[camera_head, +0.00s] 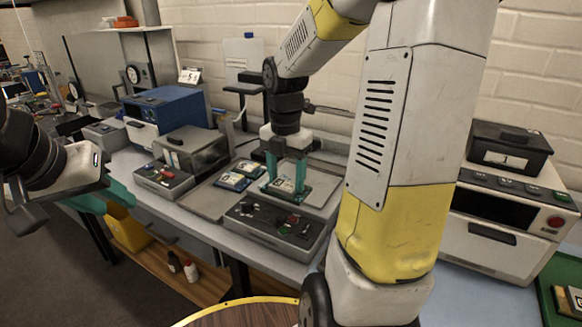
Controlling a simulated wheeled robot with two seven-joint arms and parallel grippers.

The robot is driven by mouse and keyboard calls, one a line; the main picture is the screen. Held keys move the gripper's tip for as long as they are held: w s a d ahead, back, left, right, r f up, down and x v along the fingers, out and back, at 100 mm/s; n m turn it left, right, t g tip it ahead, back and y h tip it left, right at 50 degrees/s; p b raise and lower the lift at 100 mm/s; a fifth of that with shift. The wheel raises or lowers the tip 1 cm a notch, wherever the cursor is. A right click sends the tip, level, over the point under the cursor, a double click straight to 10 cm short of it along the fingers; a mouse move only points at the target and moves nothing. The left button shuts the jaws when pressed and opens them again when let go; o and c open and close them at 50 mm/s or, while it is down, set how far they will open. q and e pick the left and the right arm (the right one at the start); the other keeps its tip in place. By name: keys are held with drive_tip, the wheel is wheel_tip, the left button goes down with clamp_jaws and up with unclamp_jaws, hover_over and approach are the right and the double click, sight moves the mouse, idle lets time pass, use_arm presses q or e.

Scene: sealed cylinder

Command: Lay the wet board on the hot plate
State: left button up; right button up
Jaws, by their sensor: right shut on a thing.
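My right gripper (287,188) has teal fingers and reaches down over the bench in the middle of the view. Two blue boards (234,181) lie to the left of the gripper. My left gripper (103,200) is at the left, fingers apart and empty, away from the boards.
A grey box device (190,152) with a control panel and a blue instrument (163,108) stand left on the bench. A white oven-like unit (497,230) with a black box (508,150) on top stands right. A round wooden surface (245,313) is in front.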

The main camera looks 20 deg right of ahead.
drive_tip(key=w+d, duration=0.2)
drive_tip(key=w, duration=0.1)
drive_tip(key=w+d, duration=0.3)
drive_tip(key=w+d+f, duration=0.1)
drive_tip(key=w+d, duration=0.1)
drive_tip(key=w, duration=0.1)
drive_tip(key=shift+w+d+f, duration=0.1)
drive_tip(key=shift+w+d, duration=0.2)
drive_tip(key=shift+f, duration=1.75)
drive_tip(key=shift+f, duration=0.15)
drive_tip(key=o, duration=1.4)
drive_tip(key=shift+o, duration=0.2)
